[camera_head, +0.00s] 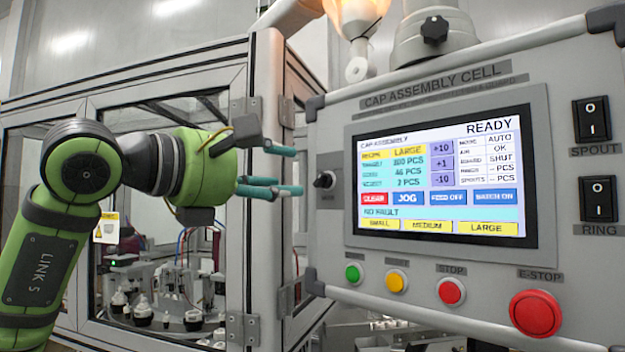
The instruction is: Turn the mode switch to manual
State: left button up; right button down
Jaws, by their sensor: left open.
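The mode switch (324,180) is a small black rotary knob on the left side of the grey control panel (440,280), left of the screen. Its label below is too blurred to read surely. The screen (440,182) reads READY, and its MODE line shows AUTO. My left gripper (298,172), with teal fingers, is open and empty a short way left of the knob, pointing toward it. The fingers look apart from the knob. My right gripper is not in view.
A green button (353,274), a yellow button (397,281), a red stop button (451,292) and a large red E-stop (535,314) line the panel's bottom. SPOUT (591,119) and RING (599,199) rocker switches sit at right. A framed glass enclosure (165,75) stands behind my left arm.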

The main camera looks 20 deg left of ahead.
aim_at(318, 178)
pick_arm(q)
jog(key=p+x, duration=0.3)
jog(key=x, duration=0.3)
jog(key=shift+s+d+r, duration=0.1)
jog(key=shift+d+r, duration=0.05)
jog(key=shift+w+d, duration=0.1)
jog(key=shift+w, duration=0.45)
grip_shut()
jog(key=shift+f, duration=0.2)
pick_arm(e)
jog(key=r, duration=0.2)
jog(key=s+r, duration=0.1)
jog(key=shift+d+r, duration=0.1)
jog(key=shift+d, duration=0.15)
